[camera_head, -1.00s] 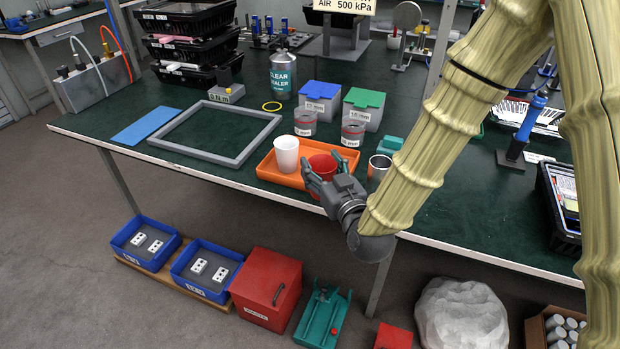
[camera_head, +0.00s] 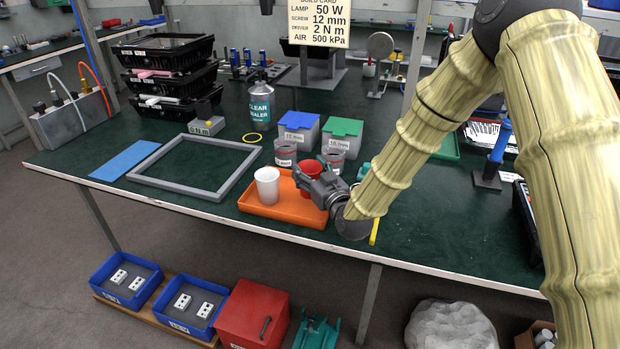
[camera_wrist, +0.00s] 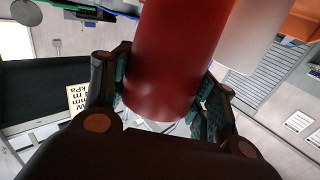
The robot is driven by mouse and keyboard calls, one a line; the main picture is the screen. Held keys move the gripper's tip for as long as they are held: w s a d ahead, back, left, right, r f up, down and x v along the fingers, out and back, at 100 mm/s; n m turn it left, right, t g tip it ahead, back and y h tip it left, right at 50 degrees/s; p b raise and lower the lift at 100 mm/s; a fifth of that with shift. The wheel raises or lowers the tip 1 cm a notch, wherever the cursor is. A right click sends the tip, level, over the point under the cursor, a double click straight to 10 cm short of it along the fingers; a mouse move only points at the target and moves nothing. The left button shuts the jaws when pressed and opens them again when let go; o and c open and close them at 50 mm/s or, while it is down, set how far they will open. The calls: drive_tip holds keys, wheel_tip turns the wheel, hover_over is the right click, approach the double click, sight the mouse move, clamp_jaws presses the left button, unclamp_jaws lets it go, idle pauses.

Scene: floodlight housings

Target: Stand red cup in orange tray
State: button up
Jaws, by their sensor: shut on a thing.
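The red cup (camera_head: 311,168) is at the right part of the orange tray (camera_head: 285,212) in the head view, roughly upright. My gripper (camera_head: 312,184) is shut on it from the right front and hides part of its side. I cannot tell whether its base touches the tray. In the wrist view, the red cup (camera_wrist: 170,60) fills the space between the two fingers of my gripper (camera_wrist: 160,95). A white cup (camera_head: 267,185) stands in the left part of the tray, beside the red cup.
A grey frame (camera_head: 232,183) lies to the left. A yellow strip (camera_head: 374,231) lies right of the tray, near the bench's front edge.

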drive_tip(key=shift+w, duration=0.4)
drive_tip(key=shift+f, duration=1.75)
drive_tip(key=shift+f, duration=0.15)
drive_tip(key=o, duration=0.6)
